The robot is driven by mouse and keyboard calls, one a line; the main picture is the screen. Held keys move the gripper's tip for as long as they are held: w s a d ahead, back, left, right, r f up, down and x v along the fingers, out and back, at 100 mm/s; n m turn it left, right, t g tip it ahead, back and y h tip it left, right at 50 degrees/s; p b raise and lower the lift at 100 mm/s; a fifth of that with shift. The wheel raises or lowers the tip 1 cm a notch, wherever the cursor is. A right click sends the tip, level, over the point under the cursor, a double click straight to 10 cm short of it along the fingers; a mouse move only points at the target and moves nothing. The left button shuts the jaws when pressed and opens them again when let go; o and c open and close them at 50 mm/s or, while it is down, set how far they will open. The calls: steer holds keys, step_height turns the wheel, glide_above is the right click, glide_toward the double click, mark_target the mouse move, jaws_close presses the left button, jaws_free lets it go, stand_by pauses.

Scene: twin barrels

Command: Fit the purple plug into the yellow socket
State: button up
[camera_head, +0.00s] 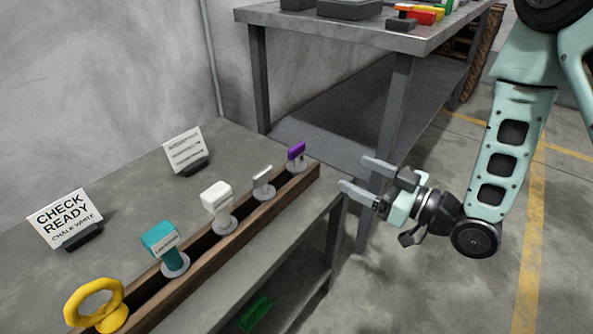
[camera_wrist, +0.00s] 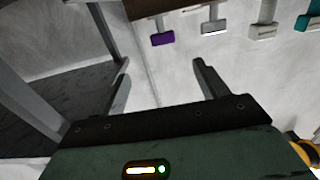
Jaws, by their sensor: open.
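The purple plug (camera_head: 296,151) stands upright on a pale round base at the far end of a wooden rack. It also shows at the top of the wrist view (camera_wrist: 162,39), beyond the fingertips. My gripper (camera_head: 358,175) is open and empty, to the right of the rack's far end and apart from the plug. Its two fingers show spread in the wrist view (camera_wrist: 160,68). I cannot make out a yellow socket for sure. A yellow ring-shaped piece (camera_head: 95,303) stands at the rack's near end.
The wooden rack (camera_head: 237,246) also holds teal (camera_head: 160,240), white (camera_head: 217,196) and small pale (camera_head: 262,179) pieces. Two signs stand behind it. A second table (camera_head: 350,37) at the back holds dark blocks and coloured pieces. Open floor lies right of the bench.

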mark_target(299, 150)
steer(key=b+x, duration=0.7)
steer(key=x, duration=0.3)
steer(key=shift+a, duration=0.1)
steer(key=b+x, duration=0.1)
steer(key=x, duration=0.1)
steer(key=b+x, duration=0.1)
steer(key=x, duration=0.1)
steer(key=shift+a+f+b, duration=0.25)
steer(key=shift+a+b, duration=0.05)
steer(key=shift+a, duration=0.15)
steer(key=shift+w+a+r, duration=0.1)
steer(key=shift+w+a, duration=0.15)
steer(key=shift+a, duration=0.05)
steer(key=c, duration=1.1)
